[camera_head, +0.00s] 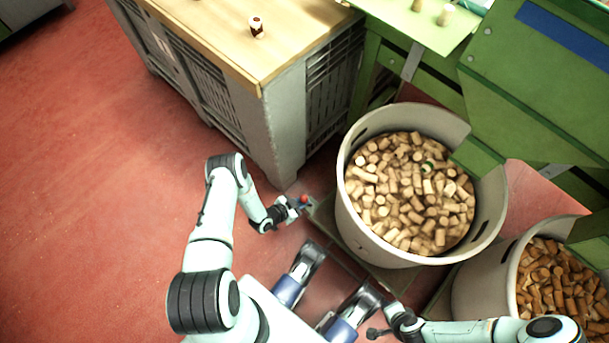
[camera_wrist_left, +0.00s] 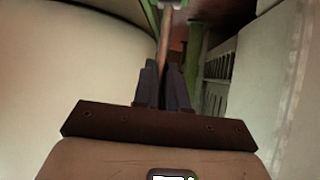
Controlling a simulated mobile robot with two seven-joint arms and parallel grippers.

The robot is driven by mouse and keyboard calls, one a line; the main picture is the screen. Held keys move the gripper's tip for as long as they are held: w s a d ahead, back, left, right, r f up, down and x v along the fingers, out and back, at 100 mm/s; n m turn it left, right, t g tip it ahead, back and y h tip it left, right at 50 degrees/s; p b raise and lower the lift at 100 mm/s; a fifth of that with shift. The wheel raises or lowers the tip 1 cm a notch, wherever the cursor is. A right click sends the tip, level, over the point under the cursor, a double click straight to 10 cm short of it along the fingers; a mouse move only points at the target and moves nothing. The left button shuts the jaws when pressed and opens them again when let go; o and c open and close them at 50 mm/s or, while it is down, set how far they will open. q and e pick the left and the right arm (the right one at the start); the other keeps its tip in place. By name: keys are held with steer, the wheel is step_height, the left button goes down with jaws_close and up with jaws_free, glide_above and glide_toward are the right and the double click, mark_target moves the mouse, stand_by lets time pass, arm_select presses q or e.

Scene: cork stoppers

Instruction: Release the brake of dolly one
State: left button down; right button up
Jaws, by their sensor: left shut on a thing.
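The brake lever with a red knob (camera_head: 304,199) stands at the left edge of the first dolly (camera_head: 322,214), a low platform under the large cork bin. My left gripper (camera_head: 295,206) is at this lever and shut on it. In the left wrist view the dark fingers (camera_wrist_left: 163,88) close around a thin brownish rod (camera_wrist_left: 164,52) that runs away from the camera. The fingers hide the part of the rod they grip. My right gripper (camera_head: 376,332) is small and dark at the bottom of the head view, away from the lever; its jaws are unclear.
A large pale bin (camera_head: 352,214) full of corks stands on the dolly. A second bin (camera_head: 480,290) of darker corks is at lower right. A grey crate (camera_head: 240,125) with a wooden top stands behind the lever. The red floor (camera_head: 90,200) at left is clear.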

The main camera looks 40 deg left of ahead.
arm_select(q)
steer(key=shift+w+d+r, duration=0.4)
stand_by(0.8)
steer(key=c, duration=0.8)
jaws_free()
steer(key=shift+s+a, duration=0.1)
steer(key=shift+s+a+f, duration=0.1)
arm_select(e)
steer(key=shift+r, duration=0.1)
arm_select(q)
steer(key=shift+s+a+r, duration=0.1)
steer(key=shift+s+r, duration=0.1)
steer(key=shift+s, duration=0.1)
steer(key=p+v, duration=0.4)
steer(key=v, duration=0.8)
steer(key=shift+s, duration=0.3)
arm_select(e)
step_height(320, 180, up, 6)
steer(key=a, duration=0.2)
steer(key=shift+w+a+t+y, duration=0.2)
steer(key=shift+w+t+y, duration=0.1)
steer(key=shift+w, duration=0.15)
